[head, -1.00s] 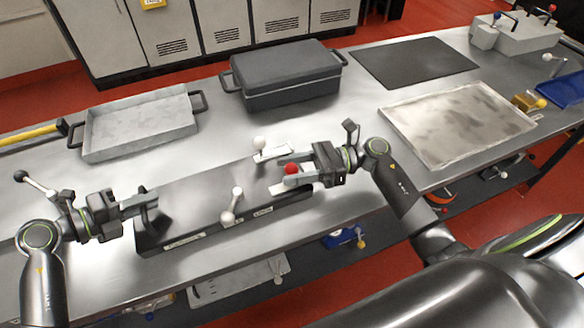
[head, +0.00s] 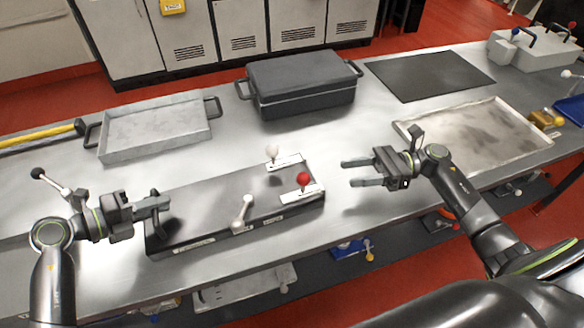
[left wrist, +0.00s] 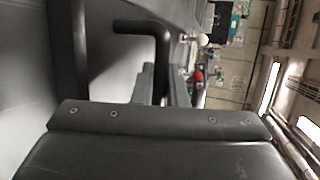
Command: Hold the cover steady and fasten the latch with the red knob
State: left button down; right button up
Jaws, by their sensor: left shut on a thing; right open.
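The dark, flat cover (head: 205,210) lies on the bench. The red knob (head: 303,178) stands on a pale latch (head: 305,195) lying flat across the cover's right end. My left gripper (head: 160,205) is shut on the cover's left end, apparently on its dark handle; its fingers partly hide the grip. The left wrist view shows a dark bent bar (left wrist: 145,28) and the red knob (left wrist: 198,76), small and far off. My right gripper (head: 350,173) is open and empty, to the right of the red knob and apart from it.
A white-knobbed latch (head: 285,162) sits behind the red one, and a pale lever (head: 242,213) on the cover's front edge. Behind stand a grey tray (head: 155,142) and a dark case (head: 300,100). A shallow tray (head: 450,160) lies behind my right arm.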

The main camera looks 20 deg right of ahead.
pick_arm(q)
jog(key=shift+s+a+f, duration=0.15)
jog(key=shift+f, duration=0.35)
pick_arm(e)
jog(key=shift+d, duration=0.1)
pick_arm(q)
jog(key=c, duration=1.5)
grip_release()
jog(key=shift+o, duration=0.7)
jog(key=shift+r, duration=0.2)
jog(key=shift+w, duration=0.2)
pick_arm(e)
jog(key=shift+w, duration=0.1)
pick_arm(q)
jog(key=v, duration=1.2)
jog(key=shift+s, duration=0.15)
pick_arm(e)
jog(key=shift+f, duration=0.1)
